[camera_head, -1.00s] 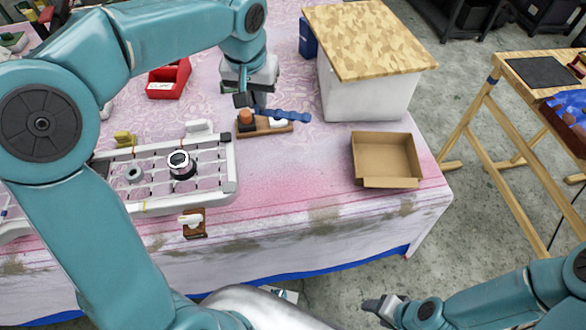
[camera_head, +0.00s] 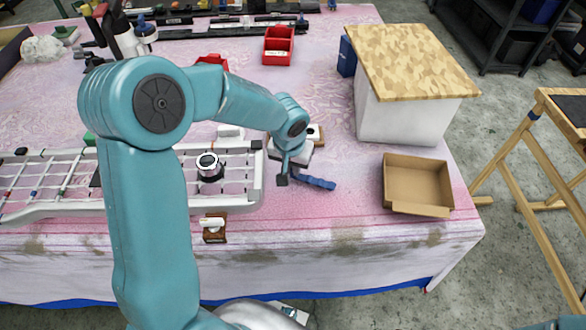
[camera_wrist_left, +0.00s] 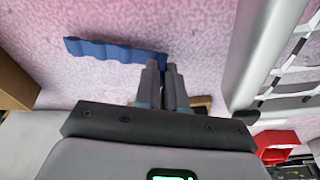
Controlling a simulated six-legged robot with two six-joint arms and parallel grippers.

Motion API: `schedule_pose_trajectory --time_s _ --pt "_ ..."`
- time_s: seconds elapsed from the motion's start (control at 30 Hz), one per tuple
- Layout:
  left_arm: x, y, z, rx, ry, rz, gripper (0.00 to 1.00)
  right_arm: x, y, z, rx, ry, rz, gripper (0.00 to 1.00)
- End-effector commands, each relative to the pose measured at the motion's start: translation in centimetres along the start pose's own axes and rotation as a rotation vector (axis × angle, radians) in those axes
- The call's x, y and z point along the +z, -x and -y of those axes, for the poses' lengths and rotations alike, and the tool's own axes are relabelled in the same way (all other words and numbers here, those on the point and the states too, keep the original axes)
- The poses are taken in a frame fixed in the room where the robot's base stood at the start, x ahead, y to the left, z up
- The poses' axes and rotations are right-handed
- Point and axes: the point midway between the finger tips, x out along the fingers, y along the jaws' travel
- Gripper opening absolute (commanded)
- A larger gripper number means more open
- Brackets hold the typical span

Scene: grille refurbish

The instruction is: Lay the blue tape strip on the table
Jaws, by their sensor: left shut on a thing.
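The blue tape strip (camera_head: 316,183) is a short wavy band. It sticks out to the right from my left gripper (camera_head: 286,180), over the pink patterned table (camera_head: 340,215) between the grille frame and the cardboard box. In the left wrist view the strip (camera_wrist_left: 112,50) runs left from the closed fingertips (camera_wrist_left: 163,66), which pinch its end. The strip lies low over the cloth; I cannot tell whether it touches. My right gripper is out of view.
An open cardboard box (camera_head: 418,185) and a white bin with a wooden lid (camera_head: 405,115) are to the right. The cloth in front of the strip is clear.

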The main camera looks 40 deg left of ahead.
Motion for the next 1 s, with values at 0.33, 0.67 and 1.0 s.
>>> schedule_pose_trajectory --time_s 0.33,0.67,1.0 --pt "0.2 -1.2 0.0 0.001 0.0 -0.002 0.0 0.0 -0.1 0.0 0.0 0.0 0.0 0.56" --pt "0.3 -1.5 0.0 0.001 0.0 -0.001 0.35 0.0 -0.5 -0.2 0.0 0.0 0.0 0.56" --pt "0.1 -0.6 0.0 0.001 0.001 -0.003 0.35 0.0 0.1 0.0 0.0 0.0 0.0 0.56"
